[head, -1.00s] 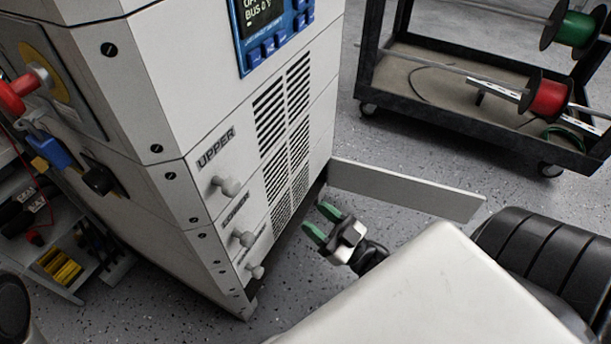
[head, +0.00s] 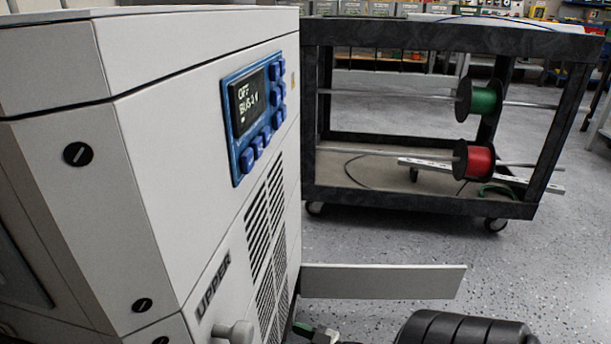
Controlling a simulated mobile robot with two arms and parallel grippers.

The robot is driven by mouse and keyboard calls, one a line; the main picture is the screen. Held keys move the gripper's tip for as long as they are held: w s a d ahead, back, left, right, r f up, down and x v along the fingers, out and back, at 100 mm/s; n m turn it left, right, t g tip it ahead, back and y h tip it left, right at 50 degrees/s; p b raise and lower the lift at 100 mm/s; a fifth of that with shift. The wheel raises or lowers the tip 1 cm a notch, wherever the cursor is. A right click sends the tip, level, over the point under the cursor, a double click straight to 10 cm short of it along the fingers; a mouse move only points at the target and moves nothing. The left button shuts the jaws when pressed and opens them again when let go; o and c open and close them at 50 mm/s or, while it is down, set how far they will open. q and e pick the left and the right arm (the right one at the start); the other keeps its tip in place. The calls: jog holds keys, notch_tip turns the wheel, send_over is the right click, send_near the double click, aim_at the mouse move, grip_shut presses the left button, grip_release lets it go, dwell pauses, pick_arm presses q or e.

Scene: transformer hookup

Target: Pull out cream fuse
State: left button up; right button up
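The cream fuse is not in view. The grey-white cabinet (head: 170,160) fills the left side, with a blue control panel (head: 258,115) whose screen reads "OFF" and a bus voltage. A flap (head: 385,281) stands out from the cabinet's lower right side, open. My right gripper (head: 315,331) shows only partly at the bottom edge, beside the cabinet and below the flap. Its green fingertips look apart, with nothing seen between them. My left gripper is not in view.
A black cart (head: 420,210) with a green spool (head: 484,98) and a red spool (head: 478,160) on rods stands behind the cabinet. Speckled floor (head: 540,260) is clear at the right. Shelves with bins line the back.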

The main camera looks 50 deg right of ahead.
jog(key=b+x, duration=0.2)
jog(key=x, duration=0.3)
jog(key=shift+w+f, duration=0.1)
jog(key=shift+w, duration=0.2)
jog(key=shift+w+a+b, duration=0.2)
jog(key=shift+w+b, duration=0.25)
jog(key=shift+w, duration=0.05)
grip_shut()
